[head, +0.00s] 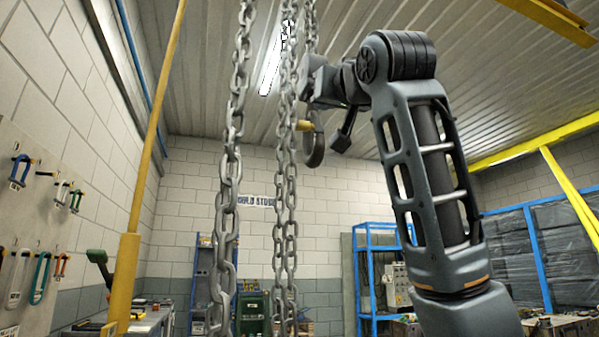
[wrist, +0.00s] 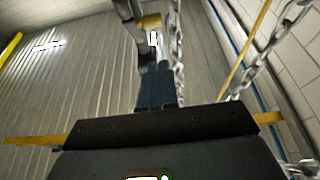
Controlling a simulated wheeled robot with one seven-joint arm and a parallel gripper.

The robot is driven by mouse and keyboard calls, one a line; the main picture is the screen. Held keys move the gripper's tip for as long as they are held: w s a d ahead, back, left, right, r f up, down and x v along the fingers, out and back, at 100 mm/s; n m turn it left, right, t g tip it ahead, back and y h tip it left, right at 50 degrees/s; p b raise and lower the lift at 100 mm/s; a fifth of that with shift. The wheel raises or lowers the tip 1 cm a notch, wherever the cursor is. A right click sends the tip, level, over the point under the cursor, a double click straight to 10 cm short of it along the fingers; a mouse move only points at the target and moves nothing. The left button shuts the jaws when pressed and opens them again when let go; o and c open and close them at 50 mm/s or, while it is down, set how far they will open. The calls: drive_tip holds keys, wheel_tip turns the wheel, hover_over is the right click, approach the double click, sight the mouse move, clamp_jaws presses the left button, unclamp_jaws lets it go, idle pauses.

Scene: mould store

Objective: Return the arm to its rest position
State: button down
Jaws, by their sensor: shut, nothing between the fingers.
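My arm rises at the right of the head view and bends left at the top, with its wrist end (head: 325,82) raised near the hanging chains. My gripper's fingers in the head view are partly hidden behind the chains. In the wrist view my gripper (wrist: 157,85) shows as dark fingers together, with nothing visible held between them. A chain and a yellow-and-grey hoist part (wrist: 150,22) show beyond the fingertips; I cannot tell whether they touch.
Long steel chains (head: 230,170) hang at left of centre, and more chains (head: 287,190) hang beside my wrist with a hook (head: 314,148). A yellow post (head: 123,285) stands left. A blue rack (head: 362,285) and shelving are behind. Open air lies between the left chain and the wall.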

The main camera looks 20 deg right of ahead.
drive_tip(key=w+f+g+y+p, duration=0.1)
drive_tip(key=w+f, duration=0.3)
drive_tip(key=f, duration=1)
drive_tip(key=w+f+g, duration=0.1)
drive_tip(key=w+f, duration=0.3)
drive_tip(key=f, duration=1)
drive_tip(key=s+f+m+g+p, duration=0.1)
drive_tip(key=s+f, duration=0.3)
drive_tip(key=f, duration=0.9)
drive_tip(key=s+f, duration=0.4)
drive_tip(key=f, duration=0.8)
drive_tip(key=s+f+g+h+p, duration=0.1)
drive_tip(key=s+f, duration=0.7)
drive_tip(key=s, duration=0.3)
drive_tip(key=s+f+g, duration=0.1)
drive_tip(key=s+f, duration=0.8)
drive_tip(key=s, duration=0.1)
drive_tip(key=s+d+r+n+g+p, duration=0.1)
drive_tip(key=s+g, duration=0.1)
drive_tip(key=s, duration=2.3)
drive_tip(key=shift+d, duration=0.2)
